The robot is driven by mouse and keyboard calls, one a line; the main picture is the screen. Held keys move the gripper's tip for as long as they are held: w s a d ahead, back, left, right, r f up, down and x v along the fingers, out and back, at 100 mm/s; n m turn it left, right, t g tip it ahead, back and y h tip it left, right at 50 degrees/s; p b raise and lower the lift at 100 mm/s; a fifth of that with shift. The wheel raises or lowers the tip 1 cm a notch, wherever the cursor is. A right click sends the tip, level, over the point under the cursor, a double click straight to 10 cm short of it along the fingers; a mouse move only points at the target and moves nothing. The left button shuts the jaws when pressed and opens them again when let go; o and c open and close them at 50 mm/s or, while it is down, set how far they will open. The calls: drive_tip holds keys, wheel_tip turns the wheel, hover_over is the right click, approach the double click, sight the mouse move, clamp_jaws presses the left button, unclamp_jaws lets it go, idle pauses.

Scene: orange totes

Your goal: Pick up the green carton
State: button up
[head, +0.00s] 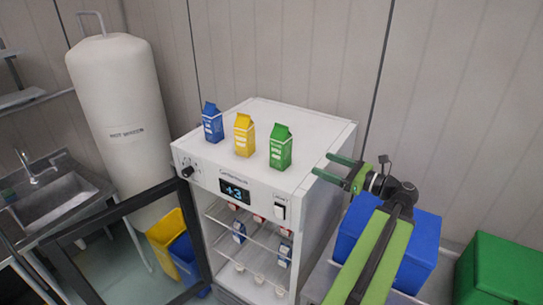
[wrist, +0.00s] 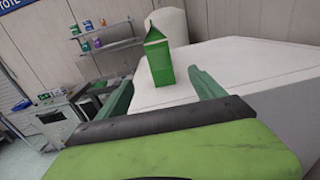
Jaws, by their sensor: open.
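The green carton (head: 281,147) stands upright on the white top of the small fridge (head: 312,125), near its right side. It also shows in the wrist view (wrist: 158,58), upright, beyond the fingers and between their lines. My gripper (head: 335,167) is at the right edge of the fridge top, to the right of the carton and apart from it. Its two green fingers are spread and empty; they also show in the wrist view (wrist: 162,86).
A yellow carton (head: 244,136) and a blue carton (head: 212,123) stand left of the green one. The fridge door (head: 115,215) is open. A white tank (head: 122,120) stands behind left. Blue (head: 412,240) and green (head: 497,270) boxes are at right. The fridge top behind the cartons is clear.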

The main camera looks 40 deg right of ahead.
sight(288, 151)
drive_tip(key=w+a, duration=0.1)
drive_tip(key=w, duration=0.4)
drive_tip(key=w+a, duration=0.1)
drive_tip(key=w, duration=0.5)
drive_tip(key=w+a, duration=0.1)
drive_tip(key=w, duration=0.5)
drive_tip(key=shift+w+f, duration=0.1)
drive_tip(key=shift+w, duration=0.15)
drive_tip(key=shift+s, duration=0.15)
drive_tip(key=shift+c, duration=0.2)
clamp_jaws()
